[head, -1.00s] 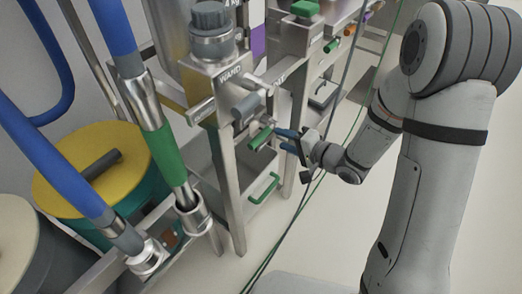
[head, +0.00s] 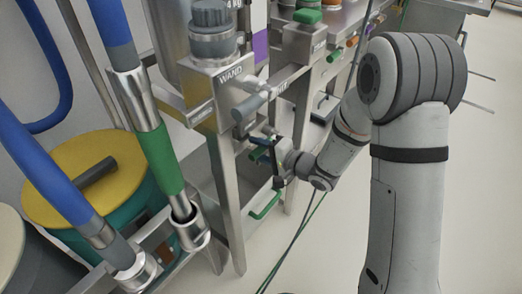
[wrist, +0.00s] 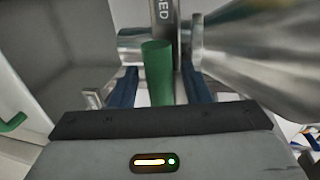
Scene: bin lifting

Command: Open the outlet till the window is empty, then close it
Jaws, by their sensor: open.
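The outlet's green handle (wrist: 157,75) stands between the two blue fingers of my gripper (wrist: 158,88) in the wrist view, with a gap on each side. The handle also shows in the head view (head: 258,153), beside the blue fingertips. My gripper (head: 264,147) is open around the handle and not closed on it. A metal pipe (wrist: 130,45) and a wide metal cone (wrist: 260,60) lie beyond the handle. I cannot make out the window or its contents in either view.
A metal frame marked WAND (head: 231,74) stands left of my gripper. A bin with a green handle (head: 266,204) sits below. A yellow-lidded drum (head: 75,190) and blue hoses (head: 45,160) fill the left. Cables (head: 300,235) hang below my arm. Floor at right is clear.

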